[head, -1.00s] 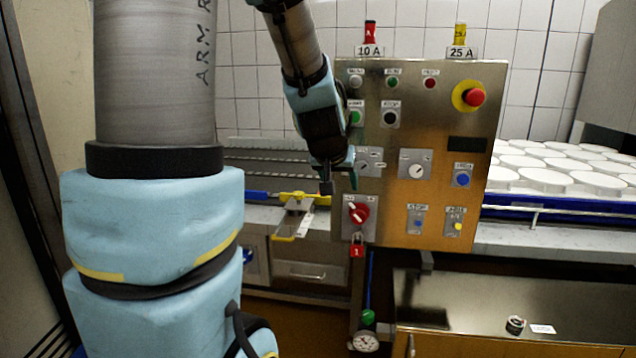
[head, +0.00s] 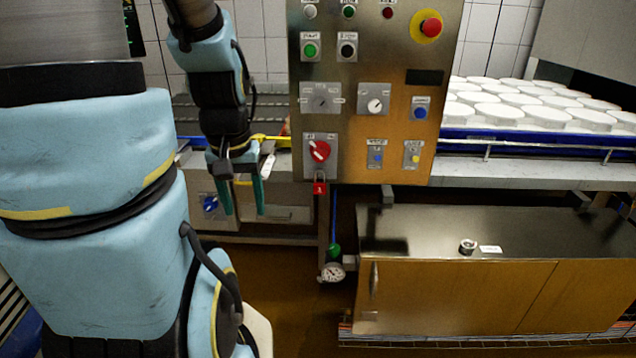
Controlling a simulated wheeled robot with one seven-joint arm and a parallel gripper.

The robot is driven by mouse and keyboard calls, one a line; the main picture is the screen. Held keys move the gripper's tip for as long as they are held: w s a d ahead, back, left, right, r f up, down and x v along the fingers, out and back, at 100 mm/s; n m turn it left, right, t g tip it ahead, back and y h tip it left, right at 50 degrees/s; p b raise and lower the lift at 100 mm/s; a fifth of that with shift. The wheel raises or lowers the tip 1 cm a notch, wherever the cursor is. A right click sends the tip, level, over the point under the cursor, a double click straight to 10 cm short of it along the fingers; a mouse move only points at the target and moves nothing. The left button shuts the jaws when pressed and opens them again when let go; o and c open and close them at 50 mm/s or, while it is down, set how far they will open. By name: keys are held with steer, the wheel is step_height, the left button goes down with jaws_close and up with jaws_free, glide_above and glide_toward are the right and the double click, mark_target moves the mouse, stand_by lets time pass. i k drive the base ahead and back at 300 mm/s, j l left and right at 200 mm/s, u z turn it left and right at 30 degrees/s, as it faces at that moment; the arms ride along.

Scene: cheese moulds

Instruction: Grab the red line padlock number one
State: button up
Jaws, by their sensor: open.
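The red padlock (head: 319,188) with a white mark, which looks like a 1, hangs just below the red rotary switch (head: 319,151) at the lower left of the steel control panel (head: 390,110). My gripper (head: 243,212) points down, left of the padlock and apart from it. Its two green fingers are spread open with nothing between them.
Behind my gripper are a metal counter and drawer (head: 285,214). Below the padlock are a blue pipe and a round gauge (head: 332,272). A low cabinet (head: 450,285) stands at the right, with a small round metal part (head: 467,246) and a white label (head: 490,249) on top.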

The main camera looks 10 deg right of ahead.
mark_target(319, 188)
steer(key=u, duration=0.35)
steer(key=k+l+u, duration=0.1)
steer(key=l+u, duration=0.15)
steer(key=u, duration=0.25)
steer(key=k+l+u, duration=0.15)
steer(key=u, duration=0.3)
steer(key=k+l+u, duration=0.15)
steer(key=u, duration=0.35)
steer(key=k+l+u, duration=0.2)
steer(key=k, duration=0.3)
steer(key=k+u, duration=0.15)
steer(key=k, duration=0.4)
